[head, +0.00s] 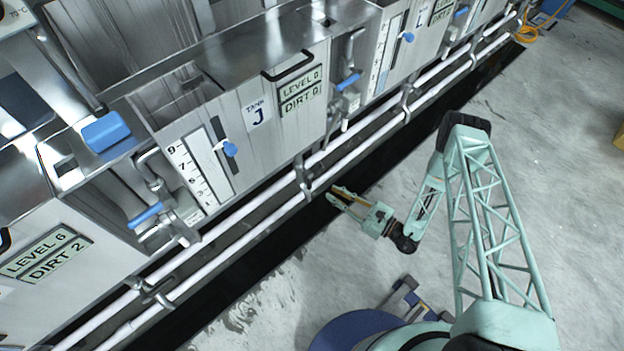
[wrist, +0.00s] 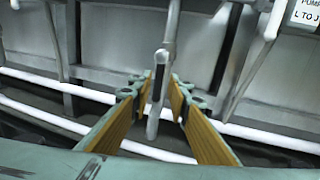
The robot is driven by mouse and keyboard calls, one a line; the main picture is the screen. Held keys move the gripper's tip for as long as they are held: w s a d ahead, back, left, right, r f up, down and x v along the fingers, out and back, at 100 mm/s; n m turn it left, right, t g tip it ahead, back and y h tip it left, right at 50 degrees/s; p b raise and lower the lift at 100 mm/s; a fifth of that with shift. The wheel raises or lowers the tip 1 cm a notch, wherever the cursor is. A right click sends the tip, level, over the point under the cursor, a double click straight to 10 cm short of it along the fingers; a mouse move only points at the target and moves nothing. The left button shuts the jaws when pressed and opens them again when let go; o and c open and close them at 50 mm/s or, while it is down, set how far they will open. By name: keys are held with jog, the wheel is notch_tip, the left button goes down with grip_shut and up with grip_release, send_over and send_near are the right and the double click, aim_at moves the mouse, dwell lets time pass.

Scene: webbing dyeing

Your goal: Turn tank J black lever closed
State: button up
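Tank J (head: 240,150) is the metal tank with a "TANK J" label in the head view. My gripper (head: 334,196) is low in front of it, beside the white pipes. In the wrist view my gripper (wrist: 162,82) has its two yellow-lined fingers spread apart. A narrow black lever (wrist: 157,86) on a grey vertical pipe fitting (wrist: 154,122) shows between the fingertips. I see no clear grip on it. I cannot make out this lever in the head view.
Two long white pipes (head: 240,238) run along the tank fronts above a dark floor channel. Blue-handled valves (head: 146,215) stand beside the tanks. A black bar handle (head: 288,66) is on tank J's upper front.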

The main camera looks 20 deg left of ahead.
aim_at(309, 181)
jog(key=shift+s+d+f, duration=0.15)
jog(key=shift+f, duration=0.3)
jog(key=shift+s+d+f, duration=0.1)
jog(key=shift+d+f, duration=0.05)
jog(key=shift+f, duration=0.3)
jog(key=shift+a, duration=0.15)
jog(key=shift+w+b+x, duration=0.2)
jog(key=shift+b+x, duration=1)
jog(key=shift+x, duration=5.5)
jog(key=shift+c, duration=0.2)
grip_shut()
